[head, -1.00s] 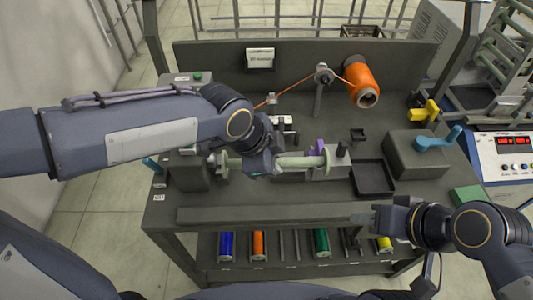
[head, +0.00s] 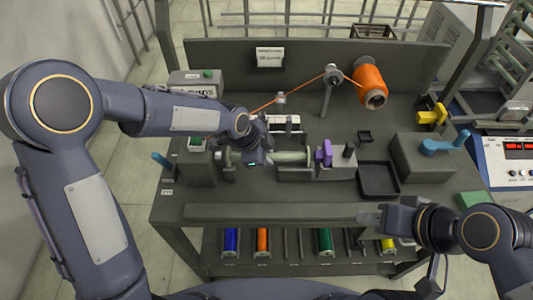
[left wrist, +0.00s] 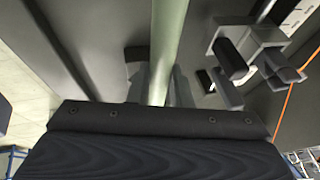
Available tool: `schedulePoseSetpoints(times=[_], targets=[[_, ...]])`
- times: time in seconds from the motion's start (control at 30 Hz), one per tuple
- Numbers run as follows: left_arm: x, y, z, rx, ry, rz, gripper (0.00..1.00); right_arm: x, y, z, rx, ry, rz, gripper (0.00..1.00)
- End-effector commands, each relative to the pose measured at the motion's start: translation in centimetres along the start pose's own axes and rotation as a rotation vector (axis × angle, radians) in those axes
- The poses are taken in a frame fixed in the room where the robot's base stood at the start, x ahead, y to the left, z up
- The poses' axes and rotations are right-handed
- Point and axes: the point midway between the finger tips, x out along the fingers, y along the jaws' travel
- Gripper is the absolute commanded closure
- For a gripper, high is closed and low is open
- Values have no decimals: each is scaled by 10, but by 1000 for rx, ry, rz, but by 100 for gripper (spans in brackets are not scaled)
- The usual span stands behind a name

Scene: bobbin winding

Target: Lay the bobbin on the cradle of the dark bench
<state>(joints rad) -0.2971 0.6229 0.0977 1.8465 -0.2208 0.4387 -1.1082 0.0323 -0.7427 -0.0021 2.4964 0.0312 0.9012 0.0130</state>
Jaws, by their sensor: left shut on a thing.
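The bobbin, a pale green rod (head: 288,157), lies roughly level across the dark bench (head: 230,197) in the head view. My left gripper (head: 258,155) is shut around it near its left part. The rod also shows between the fingers in the left wrist view (left wrist: 167,45). Grey supports, seemingly the cradle (head: 294,174), stand under and beside the rod, with a purple piece (head: 325,153) near its right end. I cannot tell whether the rod touches the supports. My right gripper (head: 370,218) is over the bench's front edge, apart from the bobbin; its jaw opening is unclear.
An orange thread spool (head: 371,85) stands at the back, its thread running left over a guide post (head: 328,95). Coloured spools (head: 262,241) sit on the shelf below.

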Motion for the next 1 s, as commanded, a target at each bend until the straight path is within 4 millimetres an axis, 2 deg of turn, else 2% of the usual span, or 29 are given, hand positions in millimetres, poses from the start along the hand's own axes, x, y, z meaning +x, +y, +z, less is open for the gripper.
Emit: schedulePoseSetpoints(times=[0.27, 0.3, 0.47, 0.83, 1.0], targets=[[2, 0, 1, 0, 0, -1, 100, 2, 1, 1, 0, 0, 0, 64], [2, 0, 1, -1, 0, 0, 80, 2, 1, 1, 0, 0, 0, 64], [1, 0, 0, -1, 0, 0, 60, 1, 1, 1, 0, 0, 0, 64], [-5, -1, 0, -1, 0, -2, 60, 0, 0, 0, 0, 0, 0, 64], [-33, -2, 0, -2, 2, -7, 60, 0, 0, 0, 0, 0, 0, 64]])
